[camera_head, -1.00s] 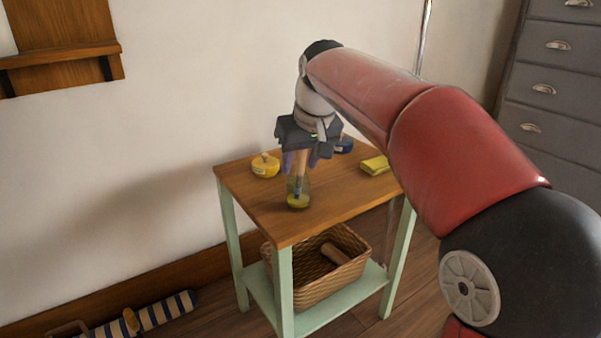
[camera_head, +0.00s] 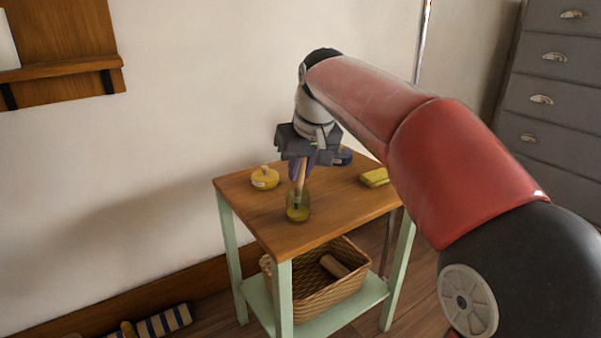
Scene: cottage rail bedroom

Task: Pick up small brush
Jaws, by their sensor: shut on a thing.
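The small brush (camera_head: 300,177) has a light wooden handle and stands nearly upright, its lower end inside a small clear glass jar (camera_head: 304,205) with yellow at its bottom. The jar stands on the wooden top of a small green-legged table (camera_head: 262,216). My gripper (camera_head: 301,168) is above the jar, pointing down, with its purplish fingers shut on the upper part of the brush handle. The fingers hide the top of the handle. The brush's bristles are hard to make out through the glass.
A round yellow item (camera_head: 265,178) lies left of the jar, and a yellow folded cloth or sponge (camera_head: 375,178) lies to the right. A dark blue item (camera_head: 343,156) is behind my gripper. A wicker basket (camera_head: 313,290) sits on the lower shelf. The wall is close behind.

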